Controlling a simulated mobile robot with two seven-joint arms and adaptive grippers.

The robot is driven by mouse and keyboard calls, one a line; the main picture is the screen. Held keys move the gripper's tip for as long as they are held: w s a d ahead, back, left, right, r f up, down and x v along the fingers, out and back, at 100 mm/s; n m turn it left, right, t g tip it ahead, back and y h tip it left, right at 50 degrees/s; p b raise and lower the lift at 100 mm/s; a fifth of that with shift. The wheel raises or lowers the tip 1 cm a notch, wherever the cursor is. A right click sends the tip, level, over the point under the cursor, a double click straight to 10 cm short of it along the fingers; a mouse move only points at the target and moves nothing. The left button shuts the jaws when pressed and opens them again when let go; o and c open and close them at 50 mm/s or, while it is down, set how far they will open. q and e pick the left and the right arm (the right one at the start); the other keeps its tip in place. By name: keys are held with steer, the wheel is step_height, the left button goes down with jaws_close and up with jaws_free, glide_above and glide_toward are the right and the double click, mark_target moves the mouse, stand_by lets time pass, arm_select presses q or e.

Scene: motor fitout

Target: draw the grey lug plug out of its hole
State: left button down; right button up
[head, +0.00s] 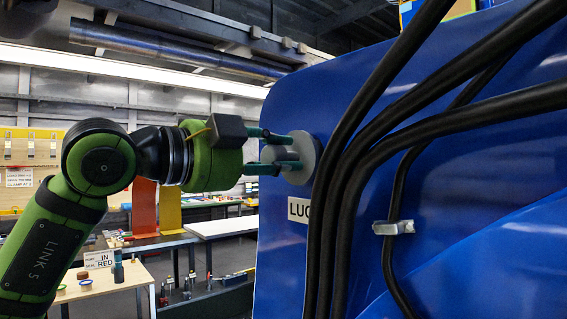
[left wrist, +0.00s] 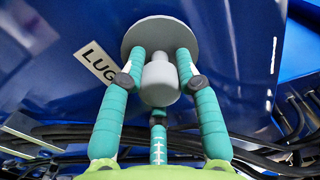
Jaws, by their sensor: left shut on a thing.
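The grey lug plug (left wrist: 160,82) has a round flange and a narrower knob. In the left wrist view its flange lies at the blue panel, and I cannot tell whether there is a gap behind it. In the head view the plug (head: 304,157) shows as a grey disc on the blue panel. My left gripper (head: 285,152) reaches it from the left. In the left wrist view the teal fingers (left wrist: 158,75) are shut on the knob, one on each side. The hole is hidden behind the flange. My right gripper is not in view.
A white label reading "LUG" (left wrist: 96,62) is on the blue panel (head: 480,180) beside the plug. Thick black cables (head: 345,165) hang close to the right of the plug. A metal clip (head: 394,227) sits lower right. Workbenches, one with a white top (head: 220,227), stand behind.

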arm_select(q)
steer(key=shift+b+v, duration=1.05)
steer(key=shift+v, duration=0.9)
steer(key=shift+b+v, duration=0.95)
steer(key=shift+v, duration=1.2)
